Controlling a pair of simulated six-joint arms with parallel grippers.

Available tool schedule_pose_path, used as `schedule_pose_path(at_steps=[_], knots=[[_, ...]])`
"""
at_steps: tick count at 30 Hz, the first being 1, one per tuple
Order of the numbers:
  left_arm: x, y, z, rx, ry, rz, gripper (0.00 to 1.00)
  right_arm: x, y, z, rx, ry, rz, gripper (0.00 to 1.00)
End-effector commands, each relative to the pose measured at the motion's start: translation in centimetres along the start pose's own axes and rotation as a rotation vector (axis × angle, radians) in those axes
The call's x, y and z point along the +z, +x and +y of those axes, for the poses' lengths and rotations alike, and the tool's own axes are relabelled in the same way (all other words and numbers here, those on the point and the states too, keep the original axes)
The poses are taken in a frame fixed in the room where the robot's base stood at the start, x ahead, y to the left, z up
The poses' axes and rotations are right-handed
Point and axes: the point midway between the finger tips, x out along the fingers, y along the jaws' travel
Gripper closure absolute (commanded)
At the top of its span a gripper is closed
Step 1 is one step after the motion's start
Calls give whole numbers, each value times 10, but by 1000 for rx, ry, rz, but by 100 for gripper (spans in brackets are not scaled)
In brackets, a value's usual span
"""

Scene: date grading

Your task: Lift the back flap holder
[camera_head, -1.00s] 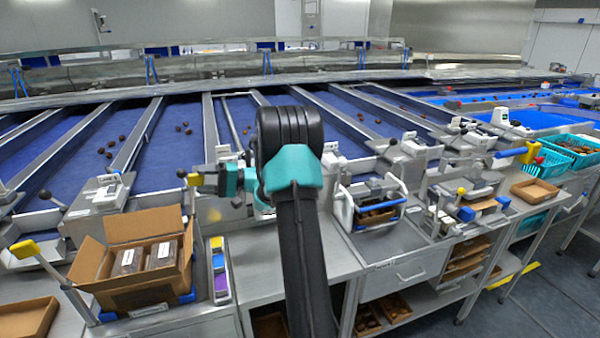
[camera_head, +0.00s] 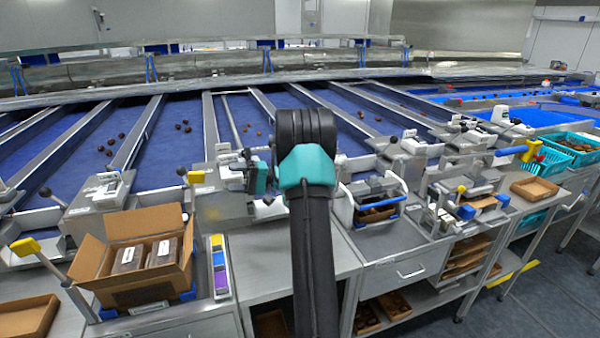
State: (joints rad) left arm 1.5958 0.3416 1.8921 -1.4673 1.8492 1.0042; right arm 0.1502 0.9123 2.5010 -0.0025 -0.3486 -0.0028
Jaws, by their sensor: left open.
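An open cardboard carton (camera_head: 140,292) stands at the left with dark packs inside; its back flap (camera_head: 143,222) stands up. A yellow-tipped holder (camera_head: 196,177) is behind the carton's right rear corner, beside a dark ball-knob lever. Another yellow-tipped holder (camera_head: 25,248) on a grey bar leans at the carton's left. I cannot tell for sure which one is the back flap holder. My left gripper (camera_head: 238,168) is open, to the right of the rear yellow tip and apart from it. My arm's dark link hides part of the bench. My right gripper is not in view.
A narrow rack with yellow, blue and purple blocks (camera_head: 219,270) stands right of the carton. A wire-handled carrier (camera_head: 372,205) is right of my arm. Blue conveyor lanes (camera_head: 180,140) with scattered dates run behind. Bare bench (camera_head: 262,262) lies between rack and arm.

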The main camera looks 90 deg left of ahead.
Motion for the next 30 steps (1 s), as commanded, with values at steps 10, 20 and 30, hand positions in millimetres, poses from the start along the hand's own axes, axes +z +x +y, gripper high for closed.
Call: schedule_pose_path(at_steps=[10, 20, 30], knots=[[0, -66, 1, 1, 0, 2, 36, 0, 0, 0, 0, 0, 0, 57], [0, -86, 0, 0, 1, 0, 36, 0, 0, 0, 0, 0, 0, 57], [0, -85, 0, 0, 0, 0, 36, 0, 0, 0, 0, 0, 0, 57]])
